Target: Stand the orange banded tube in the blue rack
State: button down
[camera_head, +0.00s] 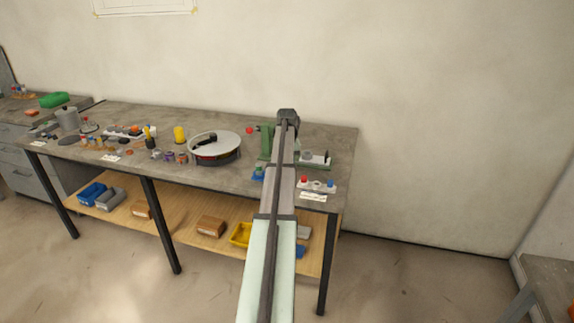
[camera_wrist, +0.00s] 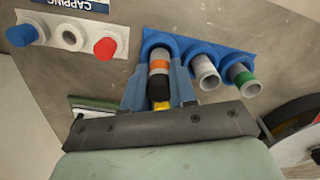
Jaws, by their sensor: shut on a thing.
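In the wrist view my gripper (camera_wrist: 160,92) is shut on the orange banded tube (camera_wrist: 158,67), with one finger on each side of it. The tube has a grey end, an orange band, a black part and a yellow part near the palm. Its grey end lies at the leftmost hole of the blue rack (camera_wrist: 204,52); how deep it sits there I cannot tell. The rack also shows, partly hidden by my arm, in the head view (camera_head: 257,174). My gripper's fingers are hidden behind my arm in the head view.
A plain grey tube (camera_wrist: 205,75) and a green banded tube (camera_wrist: 240,76) stand in the rack, close beside my right finger. A white strip with red, white and blue caps (camera_wrist: 72,37) lies to the left. A round pan-like tray (camera_head: 217,147) is left of the rack.

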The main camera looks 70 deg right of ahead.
jog(key=shift+f, duration=0.6)
jog(key=shift+f, duration=0.1)
jog(key=c, duration=0.8)
grip_release()
jog(key=shift+o, duration=0.6)
jog(key=shift+r, duration=0.2)
jog(key=shift+r, duration=0.55)
jog(key=shift+r, duration=0.15)
